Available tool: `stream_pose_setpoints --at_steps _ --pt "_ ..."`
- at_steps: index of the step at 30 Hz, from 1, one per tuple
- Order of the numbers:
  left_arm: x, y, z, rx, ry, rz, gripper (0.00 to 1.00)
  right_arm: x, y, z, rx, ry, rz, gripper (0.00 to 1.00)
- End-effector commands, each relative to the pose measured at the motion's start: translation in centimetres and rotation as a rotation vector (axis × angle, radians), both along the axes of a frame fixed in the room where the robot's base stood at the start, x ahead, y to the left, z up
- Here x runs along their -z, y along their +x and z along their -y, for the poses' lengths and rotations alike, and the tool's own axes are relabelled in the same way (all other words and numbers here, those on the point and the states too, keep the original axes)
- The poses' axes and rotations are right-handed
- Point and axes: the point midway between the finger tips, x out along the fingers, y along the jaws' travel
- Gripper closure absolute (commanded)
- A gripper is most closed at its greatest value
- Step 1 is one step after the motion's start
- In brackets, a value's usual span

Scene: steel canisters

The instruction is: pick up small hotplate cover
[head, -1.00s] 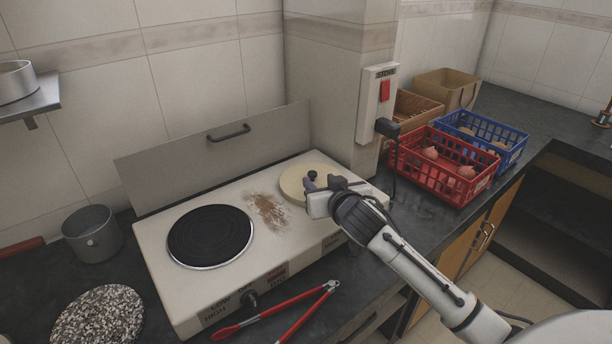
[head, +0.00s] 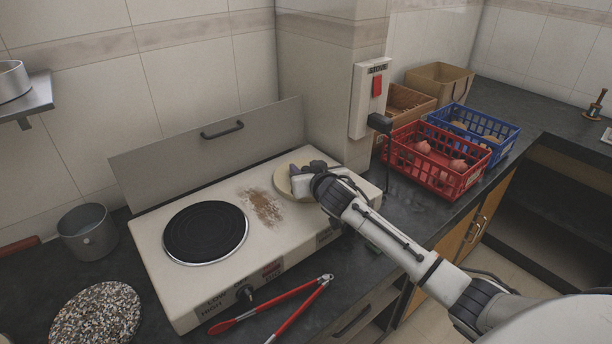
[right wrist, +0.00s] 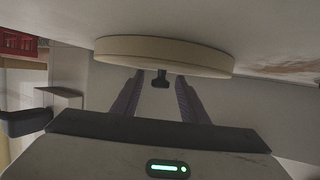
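The small hotplate cover is a cream disc (head: 283,184) lying on the right burner of the white hotplate (head: 185,290). In the right wrist view the cover (right wrist: 165,54) is at the top, with its dark knob (right wrist: 160,79) pointing down in the picture. My right gripper (head: 300,170) is over the cover and hides its knob in the head view. In the right wrist view the right gripper (right wrist: 160,84) is open, one finger on each side of the knob, with gaps visible. My left gripper is not in view.
A black burner (head: 206,232) is on the left of the hotplate. Red tongs (head: 275,312) lie in front. A red crate (head: 440,170) and blue crate (head: 490,133) stand to the right, past the wall switch (head: 370,98). A metal pot (head: 88,233) is at left.

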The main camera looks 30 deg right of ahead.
Motion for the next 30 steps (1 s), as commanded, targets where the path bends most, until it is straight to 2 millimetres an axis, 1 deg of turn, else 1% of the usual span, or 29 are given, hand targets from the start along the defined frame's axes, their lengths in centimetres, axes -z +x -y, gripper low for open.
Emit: stream_pose_setpoints --at_steps 1,8,9,16,19,23,27,30 --pt "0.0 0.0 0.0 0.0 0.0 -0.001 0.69 0.0 0.0 0.0 0.0 0.0 0.0 0.6" --pt "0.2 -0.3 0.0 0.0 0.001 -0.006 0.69 0.0 0.0 0.0 0.0 0.0 0.0 0.99" --pt "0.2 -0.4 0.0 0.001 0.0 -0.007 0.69 0.0 0.0 0.0 0.0 0.0 0.0 1.0" --pt "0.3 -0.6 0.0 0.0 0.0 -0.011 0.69 -0.2 0.0 0.0 0.0 -0.001 0.002 1.0" --pt "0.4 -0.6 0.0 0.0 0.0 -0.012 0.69 -1.0 0.1 0.0 0.0 -0.001 0.006 1.0" --pt "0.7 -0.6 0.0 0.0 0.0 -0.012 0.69 -3.3 0.1 0.0 0.0 0.0 0.008 1.0" --pt "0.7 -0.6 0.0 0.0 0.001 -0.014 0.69 -6.3 0.1 0.0 0.0 0.0 0.008 1.0" --pt "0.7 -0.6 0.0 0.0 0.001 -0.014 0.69 -8.1 0.0 0.0 -0.001 -0.001 0.006 1.0"
